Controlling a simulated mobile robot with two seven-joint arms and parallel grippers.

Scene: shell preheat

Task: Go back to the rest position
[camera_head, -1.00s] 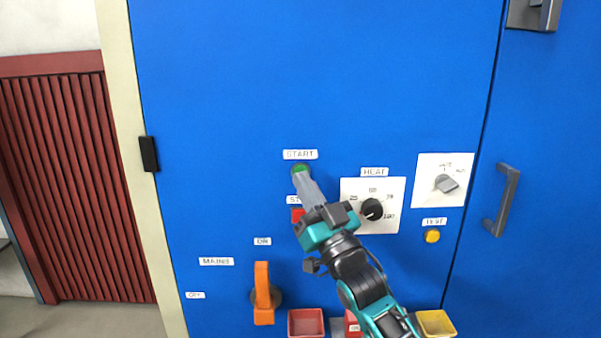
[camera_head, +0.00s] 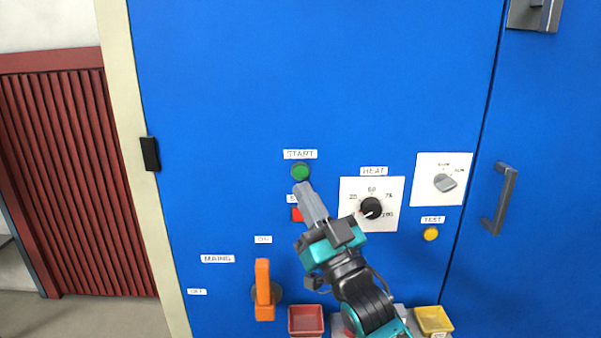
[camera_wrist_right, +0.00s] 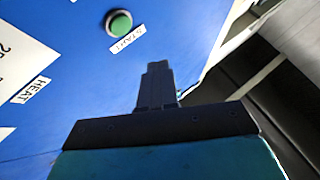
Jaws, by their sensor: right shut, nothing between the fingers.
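My right gripper (camera_head: 300,188) is shut and empty. My left gripper is in neither view.
The blue cabinet (camera_head: 220,110) carries a HEAT dial (camera_head: 371,208), a grey selector knob (camera_head: 445,182), a yellow TEST button (camera_head: 431,234) and an upright orange MAINS lever (camera_head: 263,290). A door handle (camera_head: 499,199) juts out at right. Red (camera_head: 306,320) and yellow (camera_head: 434,320) bins stand below.

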